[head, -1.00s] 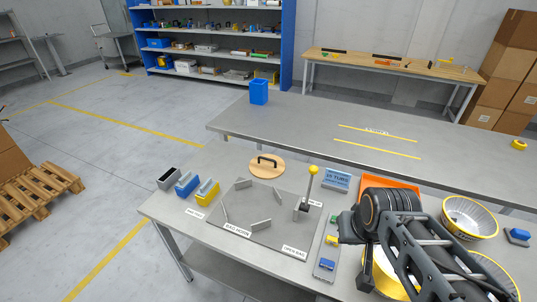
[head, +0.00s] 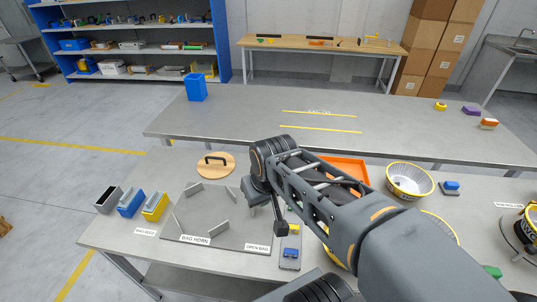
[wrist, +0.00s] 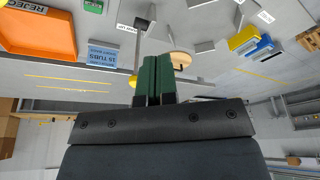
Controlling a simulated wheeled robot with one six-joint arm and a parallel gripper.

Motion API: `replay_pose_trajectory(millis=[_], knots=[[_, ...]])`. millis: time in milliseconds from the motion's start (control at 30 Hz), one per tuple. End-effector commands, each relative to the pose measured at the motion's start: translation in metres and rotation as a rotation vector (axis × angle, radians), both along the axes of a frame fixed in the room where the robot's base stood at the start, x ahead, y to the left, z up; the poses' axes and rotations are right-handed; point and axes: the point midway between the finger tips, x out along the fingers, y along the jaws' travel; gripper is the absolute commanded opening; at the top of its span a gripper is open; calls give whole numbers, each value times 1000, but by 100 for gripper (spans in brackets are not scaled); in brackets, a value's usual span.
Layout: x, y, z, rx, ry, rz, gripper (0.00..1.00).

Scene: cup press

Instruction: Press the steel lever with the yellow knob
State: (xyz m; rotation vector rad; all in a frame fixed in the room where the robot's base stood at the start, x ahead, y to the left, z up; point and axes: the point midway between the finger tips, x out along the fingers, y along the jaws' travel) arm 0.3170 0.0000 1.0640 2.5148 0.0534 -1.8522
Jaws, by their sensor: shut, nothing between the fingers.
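The steel lever (wrist: 137,48) shows upside down in the wrist view as a thin upright rod. Its yellow knob (wrist: 133,81) is at the rod's end, just left of my fingers and partly cut off by the gripper body. My gripper (wrist: 157,62) shows two green fingers pressed together with nothing between them. The fingers appear close beside the lever; I cannot tell whether they touch it.
A grey board (head: 190,232) with upright plates lies on the table. A wooden lid (head: 216,165) is behind it, with blue and yellow tubs (head: 154,206) to the left. An orange tray (wrist: 35,35) and a blue sign (wrist: 103,55) stand near the lever.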

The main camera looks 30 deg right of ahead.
Motion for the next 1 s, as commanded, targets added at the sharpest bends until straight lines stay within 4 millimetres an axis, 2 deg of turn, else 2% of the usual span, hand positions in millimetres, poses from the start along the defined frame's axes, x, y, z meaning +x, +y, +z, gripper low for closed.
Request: replay_pose_trajectory(millis=[167, 300, 400, 533, 600, 733, 900, 1000], knots=[[59, -17, 34, 36, 107, 103, 0], [121, -45, 52, 115, 185, 243, 0], [162, -72, 54, 189, 213, 359, 0], [205, -112, 45, 290, 210, 514, 0], [222, -132, 37, 340, 194, 593, 0], [241, -166, 19, 418, 145, 725, 0], [251, -197, -2, 483, 79, 849, 0], [252, -208, -10, 504, 51, 893, 0]])
